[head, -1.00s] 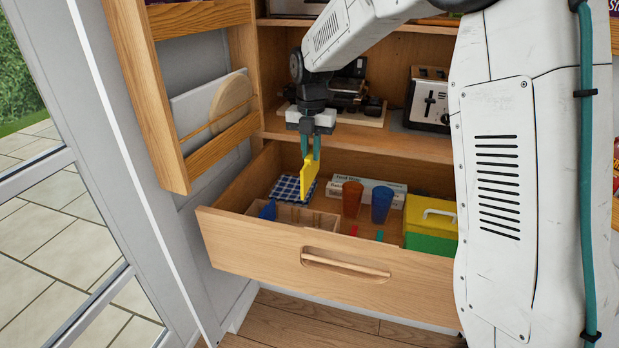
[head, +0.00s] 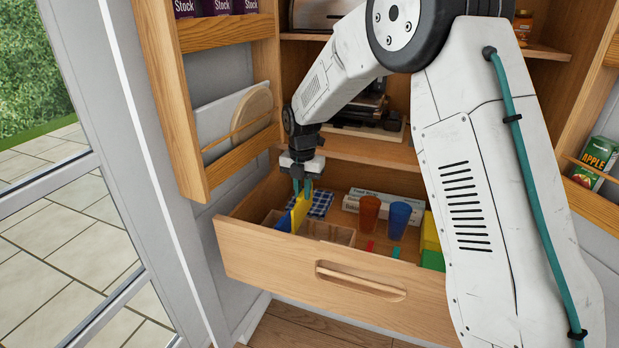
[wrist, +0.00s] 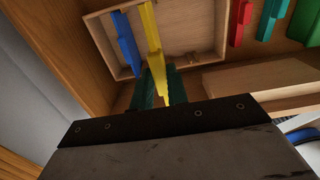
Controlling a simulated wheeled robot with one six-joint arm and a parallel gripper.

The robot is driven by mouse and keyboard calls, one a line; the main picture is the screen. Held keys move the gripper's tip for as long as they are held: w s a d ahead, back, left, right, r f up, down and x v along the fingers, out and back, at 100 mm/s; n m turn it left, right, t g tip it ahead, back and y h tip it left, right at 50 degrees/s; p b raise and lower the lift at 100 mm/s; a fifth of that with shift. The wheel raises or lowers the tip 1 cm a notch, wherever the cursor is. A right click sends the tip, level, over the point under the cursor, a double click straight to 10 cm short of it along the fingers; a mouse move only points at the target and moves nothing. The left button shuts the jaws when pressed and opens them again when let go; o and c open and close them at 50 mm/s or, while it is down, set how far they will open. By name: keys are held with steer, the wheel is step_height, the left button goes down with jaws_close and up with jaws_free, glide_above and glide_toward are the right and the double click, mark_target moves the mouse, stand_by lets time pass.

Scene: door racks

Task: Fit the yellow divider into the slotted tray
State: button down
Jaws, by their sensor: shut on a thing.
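My gripper (head: 302,186) is shut on the yellow divider (head: 300,212) and holds it upright over the left part of the open drawer. In the wrist view the yellow divider (wrist: 152,40) extends from the green fingertips (wrist: 158,88) across the slotted tray (wrist: 205,35). The tray, a shallow wooden box (head: 338,234), lies in the drawer's front left. A blue divider (head: 283,222) stands in the tray to the left of the yellow one; it also shows in the wrist view (wrist: 127,45). Whether the yellow divider's lower edge is in a slot cannot be told.
The drawer front (head: 300,272) stands pulled out. Inside are an orange cup (head: 369,213), a blue cup (head: 398,218), a checkered cloth (head: 320,203), a white box (head: 352,203) and a yellow-green box (head: 431,240). Red and green pieces (wrist: 240,20) lie right of the tray.

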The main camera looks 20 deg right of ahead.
mark_target(303, 205)
steer(key=shift+f, duration=0.1)
stand_by(0.3)
steer(key=shift+f, duration=2.75)
step_height(303, 205, down, 7)
stand_by(1.9)
steer(key=c, duration=1.3)
jaws_free()
steer(key=shift+r, duration=0.15)
step_height(303, 205, up, 8)
steer(key=shift+f, duration=0.2)
